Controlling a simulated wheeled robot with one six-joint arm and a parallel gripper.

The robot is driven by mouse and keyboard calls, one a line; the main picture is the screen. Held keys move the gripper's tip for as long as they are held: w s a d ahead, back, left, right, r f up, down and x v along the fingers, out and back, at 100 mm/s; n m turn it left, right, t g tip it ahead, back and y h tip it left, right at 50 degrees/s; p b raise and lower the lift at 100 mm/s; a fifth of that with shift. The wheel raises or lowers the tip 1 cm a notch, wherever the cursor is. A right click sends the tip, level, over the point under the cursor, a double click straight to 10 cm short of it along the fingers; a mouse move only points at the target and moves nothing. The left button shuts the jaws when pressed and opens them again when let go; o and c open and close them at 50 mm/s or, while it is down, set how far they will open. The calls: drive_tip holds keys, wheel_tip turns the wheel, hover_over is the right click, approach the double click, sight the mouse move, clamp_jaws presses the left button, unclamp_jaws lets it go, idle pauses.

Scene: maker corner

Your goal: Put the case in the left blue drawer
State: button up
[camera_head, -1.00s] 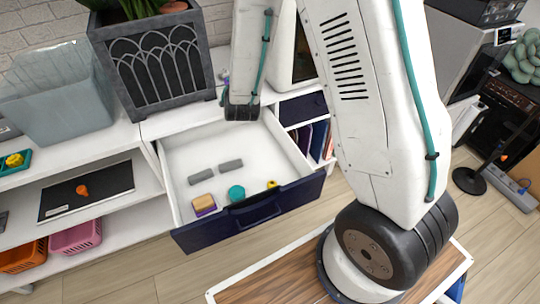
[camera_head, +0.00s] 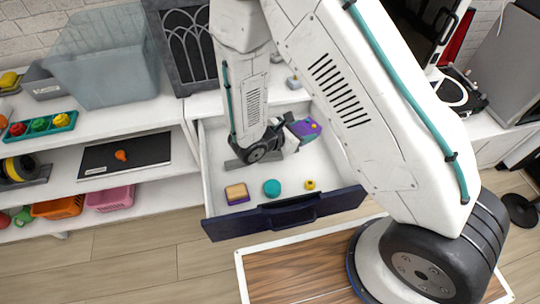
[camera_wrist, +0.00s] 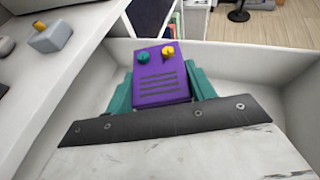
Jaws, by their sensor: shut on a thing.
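The case (camera_head: 310,129) is purple with a teal and a yellow knob and dark lines on its face. It also shows in the wrist view (camera_wrist: 160,88), between the teal fingers of my gripper. My gripper (camera_head: 297,131) is shut on the case and holds it over or inside the open drawer. The drawer (camera_head: 285,212) has a dark blue front and a white interior. In the wrist view, white drawer walls (camera_wrist: 240,60) stand around the case. I cannot tell whether the case touches the drawer floor.
A tan and purple block (camera_head: 237,193), a teal disc (camera_head: 272,188) and a small yellow ring (camera_head: 310,185) lie near the drawer front. A grey bar (camera_head: 236,165) lies partly behind my arm. A small grey block (camera_head: 293,82) sits on the cabinet top behind.

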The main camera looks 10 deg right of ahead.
hover_over(299, 156)
wheel_tip(299, 156, down, 5)
drive_tip(key=shift+r, duration=0.1)
drive_tip(key=shift+a+f, duration=0.1)
drive_tip(key=shift+f, duration=2.5)
drive_tip(key=shift+f, duration=0.15)
drive_tip(key=o, duration=1)
